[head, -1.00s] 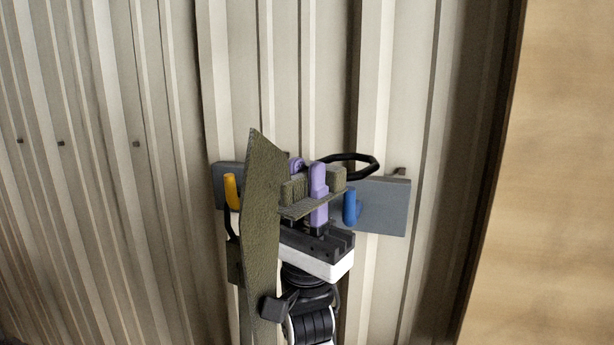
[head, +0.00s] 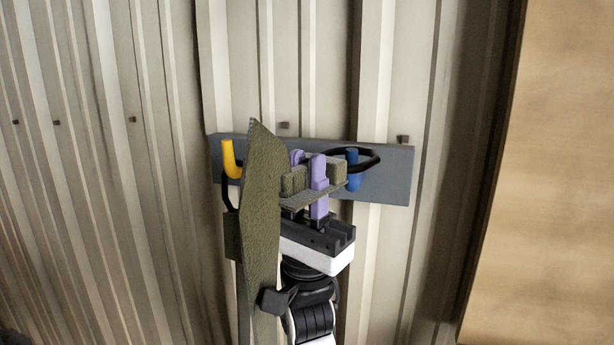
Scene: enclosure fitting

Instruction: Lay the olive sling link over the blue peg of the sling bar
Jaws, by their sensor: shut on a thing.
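The olive sling link (head: 263,190) is a tall olive panel with a small olive block and black loops. My gripper (head: 307,185), with purple fingers, is shut on the olive block. The right black loop (head: 379,155) overlaps the upper part of the blue peg (head: 354,182) in the head view. I cannot tell whether it is around the peg or in front of it. A second black loop (head: 226,192) hangs at the left, just below the yellow peg (head: 228,158). The grey sling bar (head: 392,185) is partly hidden behind the link and my gripper.
The bar is on a ribbed pale metal wall (head: 90,200). Small dark studs (head: 403,139) stick out of the wall above the bar and to the left. A tan panel (head: 550,170) stands at the right. The wall right of the bar is clear.

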